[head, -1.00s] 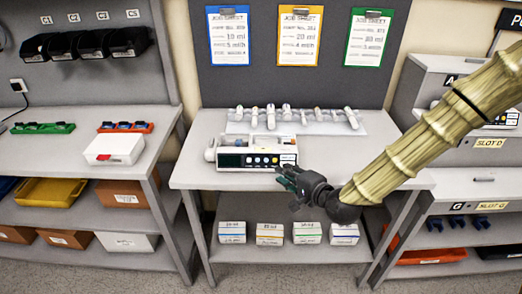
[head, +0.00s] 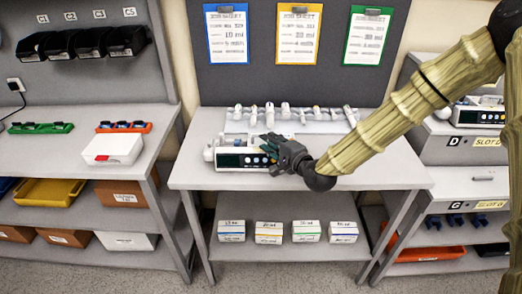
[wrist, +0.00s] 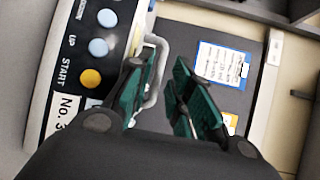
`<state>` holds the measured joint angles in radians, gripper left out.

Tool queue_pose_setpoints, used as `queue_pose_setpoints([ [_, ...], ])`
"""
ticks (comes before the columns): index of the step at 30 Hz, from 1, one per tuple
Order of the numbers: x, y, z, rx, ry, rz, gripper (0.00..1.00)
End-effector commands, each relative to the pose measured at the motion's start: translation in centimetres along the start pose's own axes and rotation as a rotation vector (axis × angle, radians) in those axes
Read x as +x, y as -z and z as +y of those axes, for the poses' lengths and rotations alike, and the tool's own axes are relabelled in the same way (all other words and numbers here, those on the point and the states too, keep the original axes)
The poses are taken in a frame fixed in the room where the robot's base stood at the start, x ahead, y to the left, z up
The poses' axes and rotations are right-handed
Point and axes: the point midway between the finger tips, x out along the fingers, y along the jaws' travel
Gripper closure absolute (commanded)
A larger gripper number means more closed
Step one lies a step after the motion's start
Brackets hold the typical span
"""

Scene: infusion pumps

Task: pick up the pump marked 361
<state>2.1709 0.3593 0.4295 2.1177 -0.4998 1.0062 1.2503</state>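A white pump (head: 229,161) with a dark display and a row of buttons stands on the middle table. In the wrist view its front panel (wrist: 90,20) shows blue and yellow buttons, the words UP and START, and a label (wrist: 63,115) reading "No. 3"; the rest of the number is hidden behind my gripper. My gripper (head: 266,142) is at the pump's right end, covering part of it. A pale curved handle (wrist: 155,62) shows beside the left finger.
A pale mat (head: 230,122) with several syringes lies behind the pump. Job sheets (head: 227,35) hang on the back panel. A white box (head: 113,148) stands on the left table. Another pump (head: 470,115) sits on the right-hand unit. The middle table's front is clear.

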Motion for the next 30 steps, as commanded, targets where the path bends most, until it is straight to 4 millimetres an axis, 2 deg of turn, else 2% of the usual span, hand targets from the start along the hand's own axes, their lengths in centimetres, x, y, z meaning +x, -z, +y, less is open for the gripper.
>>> queue_pose_setpoints([
  [9,3.3,0.0,-0.2,0.0,-0.001,0.001,0.79],
  [18,3.6,0.0,-0.1,0.001,-0.001,0.002,0.79],
  [19,3.6,0.0,-0.1,0.001,-0.001,0.001,0.81],
  [22,3.6,0.0,-0.1,0.001,-0.001,0.001,0.99],
  [30,3.6,0.0,-0.1,0.001,-0.001,0.001,1.0],
])
